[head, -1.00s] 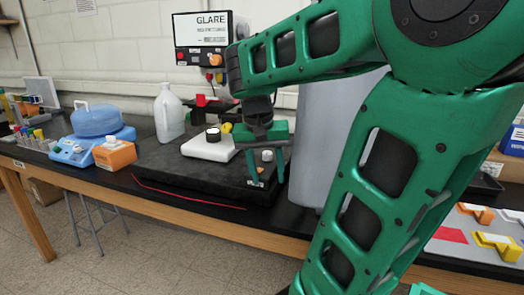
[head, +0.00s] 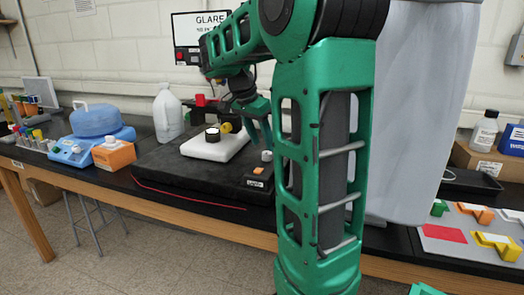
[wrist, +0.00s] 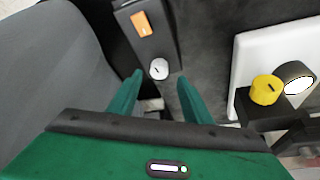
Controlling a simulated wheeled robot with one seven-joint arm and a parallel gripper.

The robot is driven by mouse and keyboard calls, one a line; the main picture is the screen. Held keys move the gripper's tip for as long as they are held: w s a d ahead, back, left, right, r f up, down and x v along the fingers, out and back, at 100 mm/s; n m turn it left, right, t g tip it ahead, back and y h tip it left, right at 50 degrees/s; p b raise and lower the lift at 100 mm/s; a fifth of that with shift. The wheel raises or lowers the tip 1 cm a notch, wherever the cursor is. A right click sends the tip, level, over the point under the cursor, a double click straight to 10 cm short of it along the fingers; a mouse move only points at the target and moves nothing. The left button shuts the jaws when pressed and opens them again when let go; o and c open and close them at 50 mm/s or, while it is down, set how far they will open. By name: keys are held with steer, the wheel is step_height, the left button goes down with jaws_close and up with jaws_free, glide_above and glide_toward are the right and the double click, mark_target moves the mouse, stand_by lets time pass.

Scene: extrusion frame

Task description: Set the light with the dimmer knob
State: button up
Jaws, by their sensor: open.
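The dimmer box is a dark box (head: 250,184) with an orange switch (head: 258,171) and a small white knob (head: 267,156), at the right front of the black mat. In the wrist view the box (wrist: 150,45) has the orange switch (wrist: 141,24) at its top and the white knob (wrist: 159,68), with a dark mark, lower down. My gripper (head: 259,143) is open and empty, above and behind the knob in the head view. In the wrist view its fingertips (wrist: 160,80) appear either side of the knob, apart from it.
A white base (head: 215,150) with a black round part (head: 213,134) and a yellow knob (head: 225,127) stands left of my gripper. A grey bin-like body (wrist: 45,80) is close on the other side. A jug (head: 167,112) stands farther left.

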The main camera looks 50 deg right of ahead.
mark_target(266, 152)
steer(key=shift+x, duration=2.15)
steer(key=c, duration=1.1)
